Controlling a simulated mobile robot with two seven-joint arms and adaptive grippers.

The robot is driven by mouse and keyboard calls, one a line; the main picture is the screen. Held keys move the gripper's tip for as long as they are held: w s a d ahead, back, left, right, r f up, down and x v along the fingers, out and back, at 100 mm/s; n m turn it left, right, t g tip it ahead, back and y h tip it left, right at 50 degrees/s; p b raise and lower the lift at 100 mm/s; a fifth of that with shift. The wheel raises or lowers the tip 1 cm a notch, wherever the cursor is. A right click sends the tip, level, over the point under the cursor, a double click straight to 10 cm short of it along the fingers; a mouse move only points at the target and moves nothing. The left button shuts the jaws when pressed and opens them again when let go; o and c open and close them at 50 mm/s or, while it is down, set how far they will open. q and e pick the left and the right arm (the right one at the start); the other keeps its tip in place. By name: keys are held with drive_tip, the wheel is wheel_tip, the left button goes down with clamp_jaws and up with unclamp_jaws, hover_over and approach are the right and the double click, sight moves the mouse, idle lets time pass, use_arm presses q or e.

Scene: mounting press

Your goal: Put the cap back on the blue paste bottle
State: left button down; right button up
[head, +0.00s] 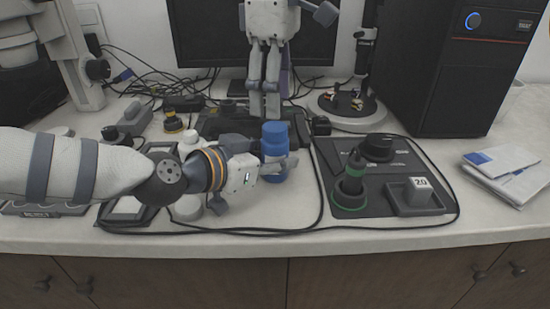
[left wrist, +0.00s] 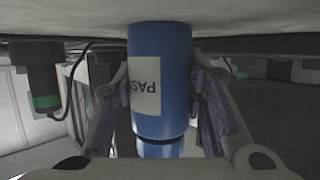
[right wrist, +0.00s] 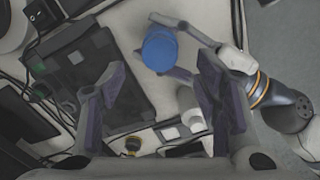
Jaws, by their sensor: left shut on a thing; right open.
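The blue paste bottle (head: 274,172) stands upright on the table in the head view. A blue cap (head: 275,131) sits on its top; whether it is fully seated I cannot tell. My left gripper (head: 277,165) is shut around the bottle's body from the left. The left wrist view shows the bottle (left wrist: 160,80) upside down, with its white label between the two fingers (left wrist: 165,110). My right gripper (head: 264,112) is open and empty, pointing down just above and behind the cap. In the right wrist view the cap (right wrist: 159,50) lies beyond the open fingers (right wrist: 160,85).
A yellow-and-black jar (head: 173,123) and small white containers stand left. Papers (head: 503,162) lie far right. Cables cross the table.

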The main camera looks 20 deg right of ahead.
wheel_tip(320, 180, up, 7)
drive_tip(key=shift+f, duration=0.1)
use_arm(q)
drive_tip(key=c, duration=0.9)
unclamp_jaws()
drive_tip(key=v, duration=1.2)
